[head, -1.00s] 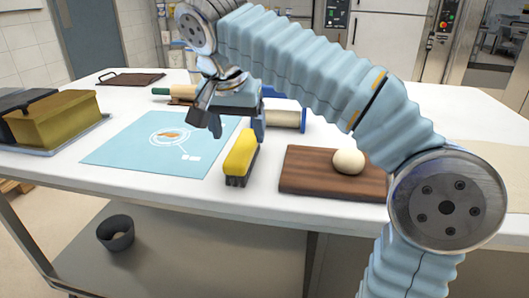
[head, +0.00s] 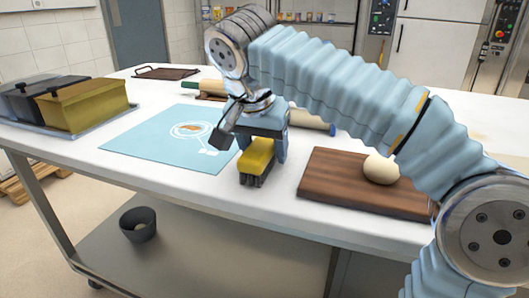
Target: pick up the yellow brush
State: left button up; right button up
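The yellow brush (head: 257,158) lies on the white table near its front edge, dark bristles down, between the blue mat and the wooden board. My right gripper (head: 264,148) reaches in from the right and points down over the brush. Its blue fingers are apart, one on each side of the brush's upper far part. I cannot tell whether they touch it. The gripper's palm hides the far top of the brush. My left gripper is out of view.
A wooden board (head: 330,190) with a dough ball (head: 381,169) lies right of the brush. A blue mat (head: 150,150) lies left. A rolling pin (head: 310,119) is behind the gripper. Loaf tins (head: 85,105) stand at the far left. A dark cup (head: 138,225) sits on the lower shelf.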

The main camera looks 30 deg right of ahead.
jog(key=c, duration=0.7)
jog(key=shift+c, duration=0.2)
jog(key=shift+r, duration=0.6)
jog(key=s+d+r+p, duration=0.4)
jog(key=s+d+r, duration=0.2)
jog(key=s+r, duration=0.5)
jog(key=shift+s+r, duration=0.4)
jog(key=shift+s, duration=0.45)
